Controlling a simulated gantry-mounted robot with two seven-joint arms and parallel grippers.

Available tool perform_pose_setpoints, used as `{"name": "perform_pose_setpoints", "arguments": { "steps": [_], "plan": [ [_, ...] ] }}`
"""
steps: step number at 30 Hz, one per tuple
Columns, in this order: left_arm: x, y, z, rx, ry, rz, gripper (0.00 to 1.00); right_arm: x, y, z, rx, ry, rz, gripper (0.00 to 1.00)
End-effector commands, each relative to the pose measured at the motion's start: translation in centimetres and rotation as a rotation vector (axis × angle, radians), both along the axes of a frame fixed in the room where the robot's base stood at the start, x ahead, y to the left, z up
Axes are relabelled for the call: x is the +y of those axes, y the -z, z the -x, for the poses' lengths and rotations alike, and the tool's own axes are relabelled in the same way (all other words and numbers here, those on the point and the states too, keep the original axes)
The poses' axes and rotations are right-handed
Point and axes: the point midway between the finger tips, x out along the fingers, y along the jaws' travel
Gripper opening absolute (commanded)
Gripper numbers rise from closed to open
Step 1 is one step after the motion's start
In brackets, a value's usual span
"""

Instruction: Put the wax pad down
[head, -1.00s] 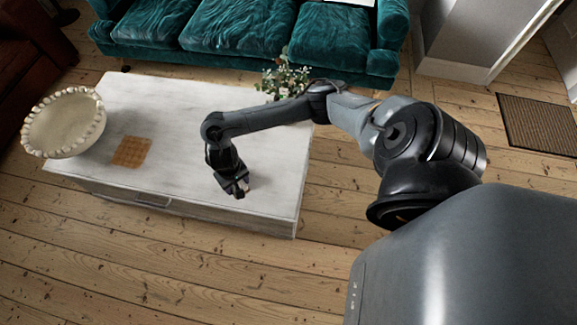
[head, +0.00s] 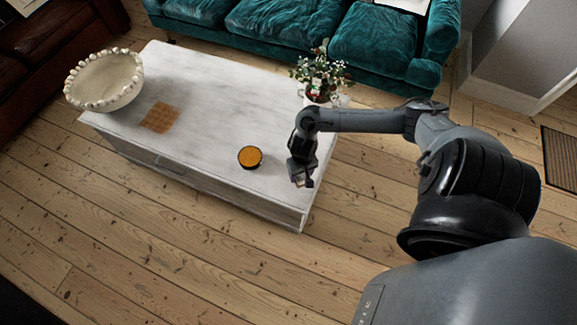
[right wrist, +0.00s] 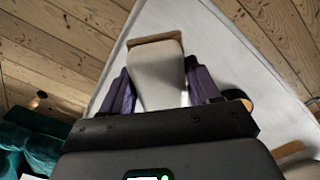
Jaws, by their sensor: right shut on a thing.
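My right gripper (head: 301,180) is over the front right end of the pale low table (head: 215,95). In the right wrist view its purple fingers (right wrist: 155,92) are shut on a pale, flat piece with a tan end, which I take to be the wax pad (right wrist: 158,75). In the head view the held piece is mostly hidden by the gripper, and I cannot tell if it touches the table. My left gripper is in neither view.
A round black tin with an orange top (head: 250,157) stands left of the gripper. A brown square mat (head: 159,117) and a cream beaded bowl (head: 104,82) are farther left. A potted plant (head: 322,75) is behind. The table's middle is clear.

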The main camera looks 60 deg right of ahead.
Motion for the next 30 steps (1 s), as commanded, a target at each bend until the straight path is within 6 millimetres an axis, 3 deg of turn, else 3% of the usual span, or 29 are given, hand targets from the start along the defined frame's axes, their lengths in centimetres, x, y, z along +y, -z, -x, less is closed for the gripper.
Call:
{"name": "perform_pose_setpoints", "arguments": {
  "steps": [1,3,12,20,30],
  "plan": [
    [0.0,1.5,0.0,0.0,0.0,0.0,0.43,-0.5,1.4,-1.2,-0.004,0.004,0.0,0.37],
    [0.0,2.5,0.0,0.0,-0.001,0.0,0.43,-1.2,2.3,-2.5,-0.003,0.003,-0.001,0.37],
    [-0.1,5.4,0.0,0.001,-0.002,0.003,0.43,-3.4,4.7,-6.4,-0.001,0.002,-0.002,0.37],
    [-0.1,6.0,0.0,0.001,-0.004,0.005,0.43,-3.8,5.3,-7.0,0.002,-0.001,-0.001,0.37],
    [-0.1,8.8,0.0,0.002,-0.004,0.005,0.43,-3.8,9.0,-7.0,0.0,0.0,-0.001,0.37]
  ]
}}
